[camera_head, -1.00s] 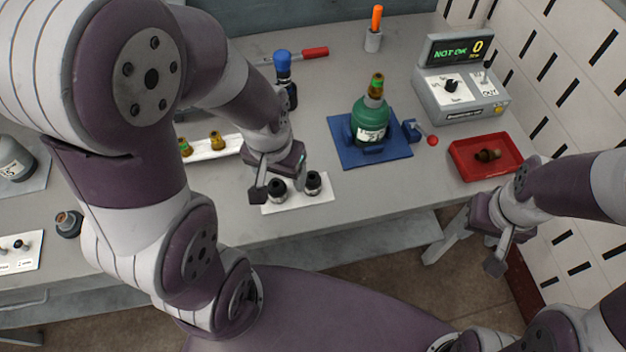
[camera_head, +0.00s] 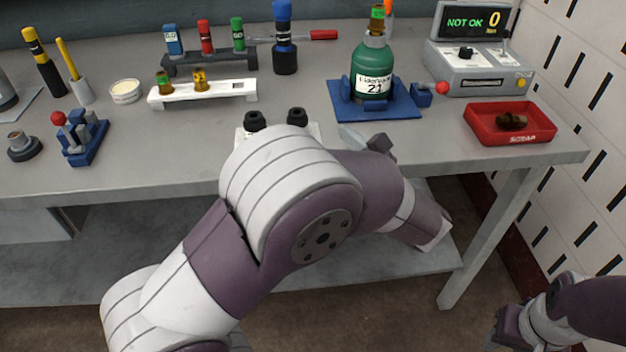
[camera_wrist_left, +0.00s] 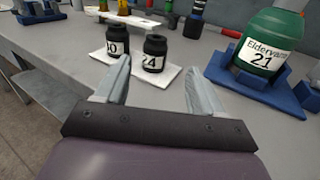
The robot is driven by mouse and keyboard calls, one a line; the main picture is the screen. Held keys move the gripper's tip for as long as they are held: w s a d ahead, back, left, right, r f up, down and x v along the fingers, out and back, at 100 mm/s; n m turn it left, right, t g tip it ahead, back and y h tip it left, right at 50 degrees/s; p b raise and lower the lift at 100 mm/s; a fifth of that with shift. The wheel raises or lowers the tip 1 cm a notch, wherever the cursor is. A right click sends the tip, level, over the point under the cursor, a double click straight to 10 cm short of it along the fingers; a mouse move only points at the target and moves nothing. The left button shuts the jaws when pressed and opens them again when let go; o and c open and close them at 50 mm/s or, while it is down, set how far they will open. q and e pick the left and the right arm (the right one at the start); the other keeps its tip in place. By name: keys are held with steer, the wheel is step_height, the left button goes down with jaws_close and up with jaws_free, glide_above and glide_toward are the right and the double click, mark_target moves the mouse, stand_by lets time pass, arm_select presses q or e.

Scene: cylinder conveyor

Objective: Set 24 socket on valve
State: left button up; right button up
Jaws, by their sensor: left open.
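The 24 socket (camera_head: 297,117) is a black cylinder standing on a small white tray (camera_head: 241,134), partly hidden by my left arm. The left wrist view shows its "24" label (camera_wrist_left: 152,61), with another black socket (camera_wrist_left: 116,40) to its left. The valve (camera_head: 377,19), brass with a green band, sits atop the green bottle (camera_head: 371,63) labelled "Eldervane 21" in a blue holder. My left gripper (camera_head: 366,140) is open and empty, just right of the tray. In the left wrist view its spread fingers (camera_wrist_left: 158,76) have the 24 socket beyond them, apart. My right gripper (camera_head: 508,330) is low at right; its jaw opening is unclear.
A red scrap tray (camera_head: 509,138) holds a brass part. The tester (camera_head: 480,66) behind it reads "NOT OK 0". A white rack (camera_head: 225,90) with two valves and a tall blue-topped tool (camera_head: 285,45) stand behind the sockets. Bare table lies left of the tray.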

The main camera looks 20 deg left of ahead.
mark_target(293, 111)
arm_select(q)
steer(key=shift+n+g, duration=0.3)
steer(key=shift+n, duration=0.2)
steer(key=x, duration=0.4)
steer(key=p+x, duration=0.1)
steer(key=x, duration=0.1)
steer(key=shift+s+a+r, duration=0.15)
steer(key=shift+s+a, duration=0.1)
steer(key=x, duration=0.6)
steer(key=shift+w+r+p, duration=0.1)
steer(key=shift+w+p, duration=0.1)
steer(key=shift+p, duration=0.1)
steer(key=shift+c, duration=0.9)
steer(key=c, duration=0.9)
